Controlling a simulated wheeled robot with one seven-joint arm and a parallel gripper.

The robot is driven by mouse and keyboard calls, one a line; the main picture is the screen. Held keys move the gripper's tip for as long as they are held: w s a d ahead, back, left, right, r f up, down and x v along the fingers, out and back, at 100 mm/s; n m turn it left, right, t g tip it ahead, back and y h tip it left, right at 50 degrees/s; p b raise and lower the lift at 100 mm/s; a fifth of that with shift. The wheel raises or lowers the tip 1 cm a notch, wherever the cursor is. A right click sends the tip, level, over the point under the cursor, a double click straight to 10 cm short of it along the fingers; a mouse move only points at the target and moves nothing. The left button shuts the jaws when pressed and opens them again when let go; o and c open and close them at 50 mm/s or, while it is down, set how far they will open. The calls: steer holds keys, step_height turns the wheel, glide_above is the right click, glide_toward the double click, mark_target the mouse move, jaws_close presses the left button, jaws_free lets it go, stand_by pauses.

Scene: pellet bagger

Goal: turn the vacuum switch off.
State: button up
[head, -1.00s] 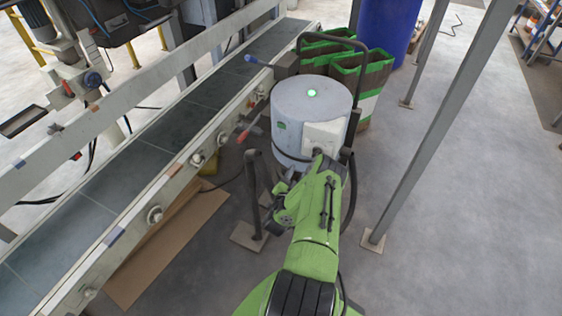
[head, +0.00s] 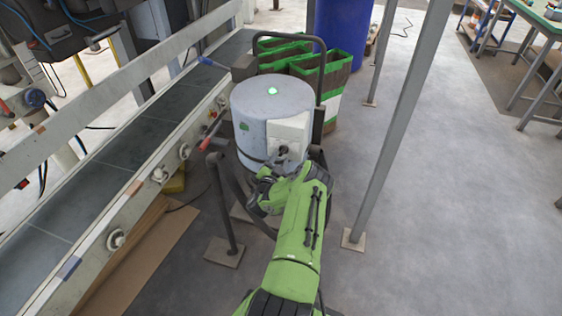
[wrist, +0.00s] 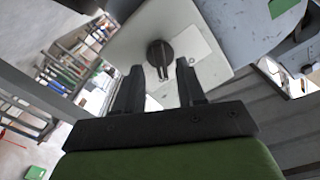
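The vacuum (head: 264,115) is a grey-blue drum with a lit green lamp (head: 272,91) on its lid. A pale switch box (head: 287,133) is on its front side. In the wrist view the box's plate (wrist: 203,42) carries a dark rotary switch knob (wrist: 160,53). My gripper (wrist: 160,72) is open, its two dark fingers pointing at the knob. The knob appears between the fingertips; I cannot tell whether they touch it. In the head view my green arm reaches up to the box, and my wrist hides the fingertips.
A conveyor (head: 150,122) runs along the left, with a red-handled lever (head: 211,128) near the drum. A grey post (head: 397,125) stands at right. Green-edged bags (head: 325,75) and a blue barrel (head: 343,30) are behind.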

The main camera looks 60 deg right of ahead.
mark_target(283, 151)
steer(key=shift+w+d, duration=0.2)
steer(key=shift+d, duration=1.05)
jaws_close()
